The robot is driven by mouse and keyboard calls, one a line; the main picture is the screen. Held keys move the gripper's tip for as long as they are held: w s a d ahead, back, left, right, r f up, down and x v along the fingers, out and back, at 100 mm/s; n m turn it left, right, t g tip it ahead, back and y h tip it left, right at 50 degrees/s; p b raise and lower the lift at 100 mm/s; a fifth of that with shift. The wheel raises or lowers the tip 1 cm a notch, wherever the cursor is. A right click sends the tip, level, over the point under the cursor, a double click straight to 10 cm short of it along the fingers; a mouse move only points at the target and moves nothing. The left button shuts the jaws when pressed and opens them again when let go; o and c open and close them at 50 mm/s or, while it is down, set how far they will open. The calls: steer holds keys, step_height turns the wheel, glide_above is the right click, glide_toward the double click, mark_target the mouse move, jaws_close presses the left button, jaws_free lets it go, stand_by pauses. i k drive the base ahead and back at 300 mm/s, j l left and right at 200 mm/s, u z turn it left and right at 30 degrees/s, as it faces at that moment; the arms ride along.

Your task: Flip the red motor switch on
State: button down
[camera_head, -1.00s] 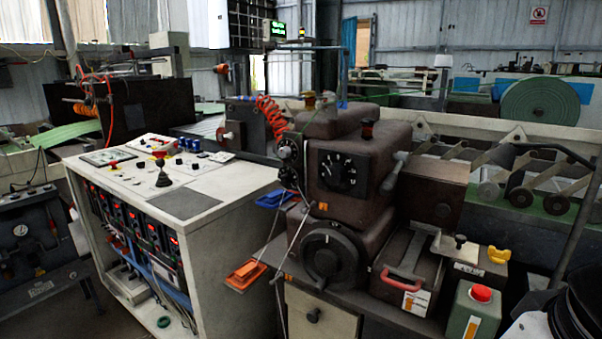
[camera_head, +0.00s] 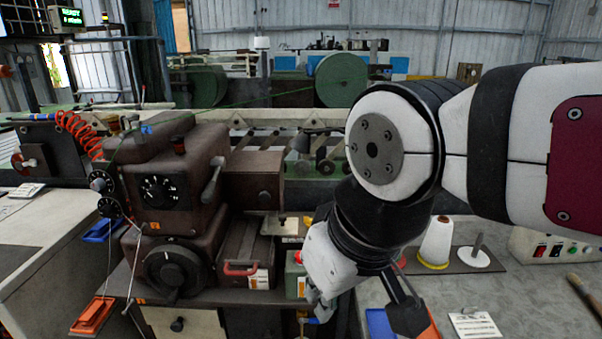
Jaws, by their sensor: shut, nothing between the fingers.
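A pale control box (camera_head: 528,246) stands at the right edge of the head view. It has a small red switch (camera_head: 573,251) on its front, beside green and dark ones. The switch is too small to tell its position. My arm reaches in from the right and bends down at the middle. My gripper (camera_head: 321,305) is at its lower end, small and partly hidden, shut and empty. It is well to the left of the control box and apart from it, near the green box of the machine.
A brown machine (camera_head: 165,190) with dials and a handwheel stands at left. A white thread cone (camera_head: 436,242) and a spindle on a white disc (camera_head: 475,257) stand between my arm and the control box.

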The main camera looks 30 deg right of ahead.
mark_target(541, 250)
steer(key=z, duration=2.25)
